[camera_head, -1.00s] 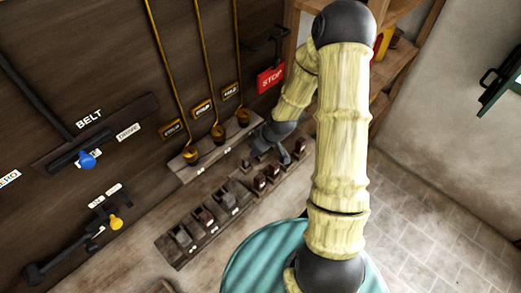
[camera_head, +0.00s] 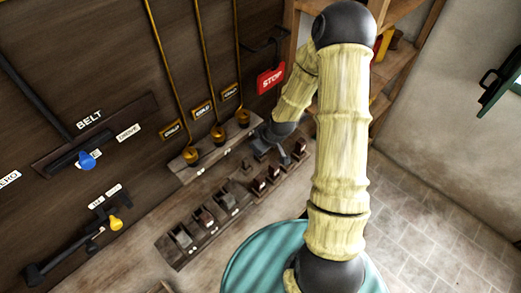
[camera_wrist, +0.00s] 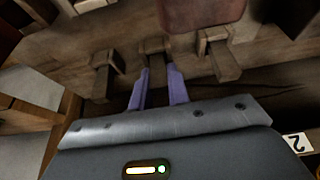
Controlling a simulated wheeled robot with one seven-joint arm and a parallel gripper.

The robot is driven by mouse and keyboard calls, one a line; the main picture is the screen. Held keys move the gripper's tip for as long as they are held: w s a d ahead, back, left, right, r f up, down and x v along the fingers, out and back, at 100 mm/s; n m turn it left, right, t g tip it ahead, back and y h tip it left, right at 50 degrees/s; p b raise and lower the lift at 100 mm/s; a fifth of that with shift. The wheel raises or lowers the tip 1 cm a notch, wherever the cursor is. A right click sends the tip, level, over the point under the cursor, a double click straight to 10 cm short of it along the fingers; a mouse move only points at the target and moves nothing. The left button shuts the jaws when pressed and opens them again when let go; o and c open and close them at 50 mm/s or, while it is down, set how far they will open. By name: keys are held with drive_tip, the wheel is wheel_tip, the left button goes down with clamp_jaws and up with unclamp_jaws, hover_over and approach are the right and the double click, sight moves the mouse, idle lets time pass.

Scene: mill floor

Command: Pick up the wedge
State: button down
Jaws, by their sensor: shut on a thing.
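My gripper (camera_head: 270,156) is at the far end of the row of wedges, beside the wall panel. In the wrist view its two purple-grey fingers (camera_wrist: 160,88) stand close on either side of the narrow part of a brown wooden wedge (camera_wrist: 154,60), shut on it. The wedge still appears to be at its rack; I cannot tell whether it is lifted. Similar pieces stand on its left (camera_wrist: 104,74) and right (camera_wrist: 221,60). In the head view the gripper hides most of the held wedge.
A wooden rack with several blocks (camera_head: 207,217) lies nearer, beside a teal round top (camera_head: 268,255). Brass rods (camera_head: 217,134) end at a ledge by the panel. A red STOP sign (camera_head: 270,79), belt lever (camera_head: 86,160) and shelf (camera_head: 395,75) are nearby.

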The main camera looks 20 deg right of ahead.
drive_tip(key=shift+r, duration=0.1)
wheel_tip(320, 180, up, 18)
idle(0.4)
idle(0.6)
